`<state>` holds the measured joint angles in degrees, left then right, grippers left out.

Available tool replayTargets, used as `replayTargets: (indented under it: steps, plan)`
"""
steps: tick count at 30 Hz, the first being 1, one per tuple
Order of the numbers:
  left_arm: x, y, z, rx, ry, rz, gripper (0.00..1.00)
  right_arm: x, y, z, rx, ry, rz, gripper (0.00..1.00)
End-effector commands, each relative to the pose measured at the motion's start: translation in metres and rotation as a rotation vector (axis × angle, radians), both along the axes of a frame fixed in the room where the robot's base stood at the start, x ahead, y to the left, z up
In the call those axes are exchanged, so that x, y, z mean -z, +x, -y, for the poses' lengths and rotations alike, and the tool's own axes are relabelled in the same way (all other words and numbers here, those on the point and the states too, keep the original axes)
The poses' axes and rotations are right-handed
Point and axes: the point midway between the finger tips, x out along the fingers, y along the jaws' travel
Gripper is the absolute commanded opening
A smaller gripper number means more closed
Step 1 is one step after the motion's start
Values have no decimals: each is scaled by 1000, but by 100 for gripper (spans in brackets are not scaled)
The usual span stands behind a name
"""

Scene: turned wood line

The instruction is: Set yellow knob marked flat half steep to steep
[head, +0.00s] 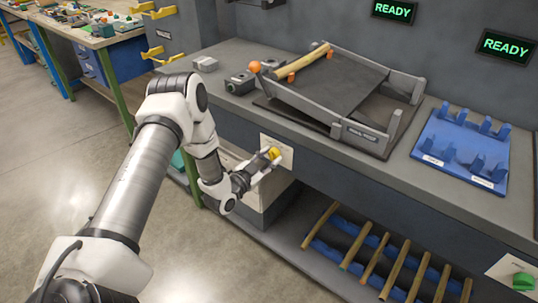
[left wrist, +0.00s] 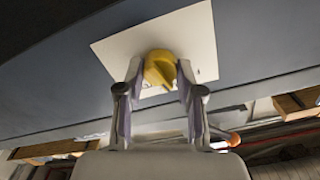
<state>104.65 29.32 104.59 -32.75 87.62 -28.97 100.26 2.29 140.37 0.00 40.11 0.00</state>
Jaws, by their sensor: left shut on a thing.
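The yellow knob (head: 274,153) sits on a pale plate (head: 286,158) on the bench's front face. In the left wrist view the knob (left wrist: 160,68) stands out from the white plate (left wrist: 198,40). My left gripper (head: 268,157) is at the knob, with one finger on each side of it; it also shows in the left wrist view (left wrist: 158,80). It is shut on the knob. The flat, half and steep marks are too small or hidden to read, so the knob's setting cannot be told. My right gripper is not in view.
A grey tilted ramp tray (head: 340,85) with a wooden rod (head: 303,61) stands on the bench above. A blue rack (head: 462,150) is at right. Several rods lie on a lower shelf (head: 275,229). A green button (head: 523,281) is at lower right. Open floor lies left.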

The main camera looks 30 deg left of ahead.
Motion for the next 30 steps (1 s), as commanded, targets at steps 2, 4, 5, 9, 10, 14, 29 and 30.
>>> replayTargets:
  steps: [2, 4, 5, 9, 10, 14, 29, 30]
  plan:
    - [-2, 0, 0, 0, 69, 3, 2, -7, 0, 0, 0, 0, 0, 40]
    - [-2, 0, 0, 1, 136, 9, 2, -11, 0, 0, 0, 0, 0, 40]
    - [-3, 0, 0, 1, 165, 12, 2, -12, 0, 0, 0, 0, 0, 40]
    - [-3, 0, 1, 2, 297, 23, 2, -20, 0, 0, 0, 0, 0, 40]
    - [-3, 0, 0, 2, 326, 25, 2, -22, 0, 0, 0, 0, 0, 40]
    - [-3, 0, 0, 0, 450, 34, 2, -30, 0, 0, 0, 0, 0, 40]
    - [-2, 0, 0, 1, 891, 70, 2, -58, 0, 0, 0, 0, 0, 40]
    - [-2, 0, 0, 1, 918, 72, 2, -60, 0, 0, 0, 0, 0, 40]
